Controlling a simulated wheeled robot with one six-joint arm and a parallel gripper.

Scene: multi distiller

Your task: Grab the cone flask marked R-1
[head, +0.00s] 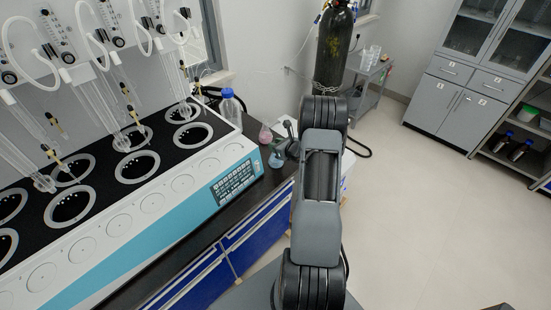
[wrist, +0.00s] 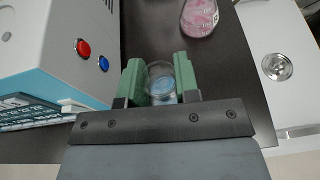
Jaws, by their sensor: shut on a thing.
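A clear cone flask with blue liquid (wrist: 160,84) is between the green fingers of my gripper (wrist: 157,62) in the wrist view. The fingers are shut on it, one on each side. In the head view the blue flask (head: 276,160) shows beside my gripper (head: 283,146), at the right end of the black bench. A second cone flask with pink liquid (wrist: 199,17) stands apart, beyond the gripper and to the right; the head view shows this pink flask (head: 265,134) too. No R-1 mark is readable on either flask.
The white and blue multi distiller (head: 150,215) fills the left of the bench; its red button (wrist: 83,48) side is close left of the gripper. A blue-capped bottle (head: 230,106) stands behind. A dark gas cylinder (head: 333,50) stands beyond the bench. The floor at right is clear.

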